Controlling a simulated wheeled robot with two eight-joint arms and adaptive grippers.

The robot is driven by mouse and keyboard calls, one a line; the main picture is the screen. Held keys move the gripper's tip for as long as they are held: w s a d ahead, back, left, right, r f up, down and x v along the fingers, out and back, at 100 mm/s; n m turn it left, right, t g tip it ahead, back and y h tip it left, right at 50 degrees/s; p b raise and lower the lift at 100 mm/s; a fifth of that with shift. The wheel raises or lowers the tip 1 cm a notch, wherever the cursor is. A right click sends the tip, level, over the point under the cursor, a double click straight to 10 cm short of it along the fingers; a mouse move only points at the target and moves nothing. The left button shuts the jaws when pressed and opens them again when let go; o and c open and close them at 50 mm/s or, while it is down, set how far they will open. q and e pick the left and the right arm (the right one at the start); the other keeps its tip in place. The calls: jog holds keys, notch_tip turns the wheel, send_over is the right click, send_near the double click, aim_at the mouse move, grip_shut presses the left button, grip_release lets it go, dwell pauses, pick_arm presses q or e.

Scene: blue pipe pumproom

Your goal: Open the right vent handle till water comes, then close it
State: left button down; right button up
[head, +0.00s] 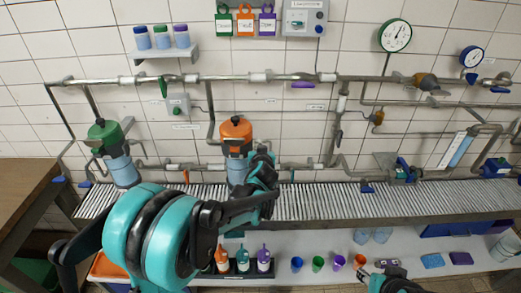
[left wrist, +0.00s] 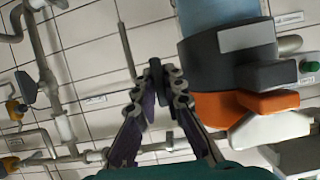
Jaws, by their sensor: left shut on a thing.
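The right filter housing (head: 237,133) has an orange head over a clear blue bowl and stands against the wall. It also shows close at the right in the left wrist view (left wrist: 240,60), with a grey collar and an orange band. My left gripper (head: 266,160) is just right of this housing. In the left wrist view my left gripper (left wrist: 160,85) is shut on a small dark handle (left wrist: 156,70), beside the grey collar. The fingers hide part of the handle. My right gripper (head: 378,272) is low at the bottom edge, and its jaws are unclear.
A second housing with a green head (head: 104,133) stands at the left. Pipes (head: 300,77) run along the tiled wall. A slatted grating (head: 400,203) lies below. Several bottles and cups, such as a green cup (head: 317,263), stand on the lower white shelf. A wooden table (head: 25,190) is at left.

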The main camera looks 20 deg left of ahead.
pick_arm(q)
jog(key=c, duration=1.6)
grip_release()
jog(key=v, duration=1.2)
jog(key=s+f+m+g+h+b, duration=0.1)
jog(key=s+f, duration=0.3)
jog(key=s, duration=0.4)
jog(key=s+f+m+g+h+b, duration=0.1)
jog(key=s+f+g+b, duration=0.2)
jog(key=s, duration=0.6)
jog(key=s+f+m+g+h+b, duration=0.1)
jog(key=s+f+g+h+b, duration=0.1)
jog(key=s+f, duration=0.4)
jog(key=shift+s+a+f, duration=0.1)
jog(key=shift+s+a, duration=0.05)
jog(key=shift+s, duration=0.45)
jog(key=shift+s+a+f, duration=0.1)
jog(key=shift+s+a, duration=0.05)
jog(key=shift+s, duration=0.5)
